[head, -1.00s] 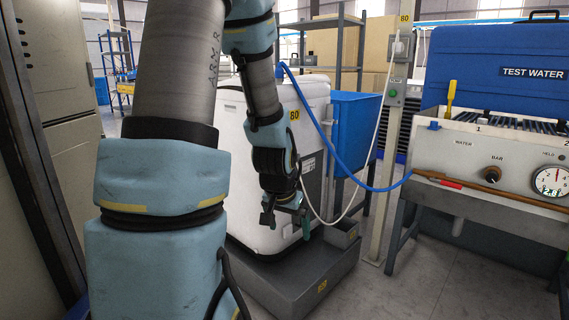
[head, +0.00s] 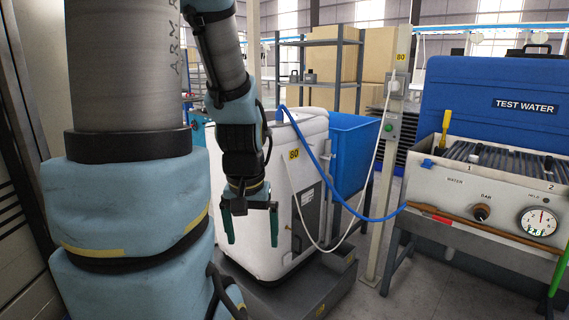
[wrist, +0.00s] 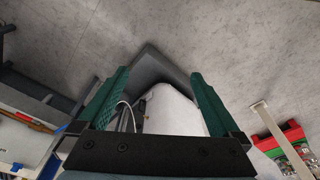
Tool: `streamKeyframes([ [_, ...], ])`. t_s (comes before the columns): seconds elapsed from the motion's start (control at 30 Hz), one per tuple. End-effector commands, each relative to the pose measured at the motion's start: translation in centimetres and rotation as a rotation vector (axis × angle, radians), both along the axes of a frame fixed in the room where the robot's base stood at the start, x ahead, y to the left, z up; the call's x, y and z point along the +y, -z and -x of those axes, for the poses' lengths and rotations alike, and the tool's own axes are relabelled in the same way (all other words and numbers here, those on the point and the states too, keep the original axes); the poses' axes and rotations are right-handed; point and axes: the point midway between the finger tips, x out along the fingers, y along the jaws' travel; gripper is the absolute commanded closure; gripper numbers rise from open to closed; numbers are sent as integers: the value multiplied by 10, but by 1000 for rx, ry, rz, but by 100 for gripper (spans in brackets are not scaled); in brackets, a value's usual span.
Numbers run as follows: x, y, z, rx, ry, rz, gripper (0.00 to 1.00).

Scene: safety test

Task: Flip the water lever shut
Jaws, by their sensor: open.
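The test bench (head: 450,195) stands at the right, with a "WATER" label on its front. A yellow handle (head: 446,122) stands upright at its left end, above a small blue fitting (head: 427,163). I cannot tell for sure which of these is the water lever. My gripper (head: 251,226) is open and empty, pointing down in front of the white machine (head: 300,150), well left of the bench. In the wrist view my gripper (wrist: 159,74) has its green fingers spread, with the white machine's top (wrist: 172,112) showing between them.
A blue hose (head: 335,190) and a pale cable (head: 370,180) hang between the machine and the bench. A post (head: 388,190) with a green-button box stands between them. A wooden bar (head: 490,232) lies along the bench front. A blue bin (head: 352,150) stands behind. Grey floor is open in front.

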Motion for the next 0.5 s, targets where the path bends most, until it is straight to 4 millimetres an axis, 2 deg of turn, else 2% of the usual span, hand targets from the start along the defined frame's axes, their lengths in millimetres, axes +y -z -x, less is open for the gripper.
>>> streamKeyframes([
  [0.03, 0, -34, 0, 0, 0, 0, 0],
  [0.2, 0, -82, 0, 0, 1, 0, 0],
  [0.33, 0, -106, 0, 0, 1, 0, 0],
  [0.5, 0, -117, 0, 0, 1, 0, 0],
])
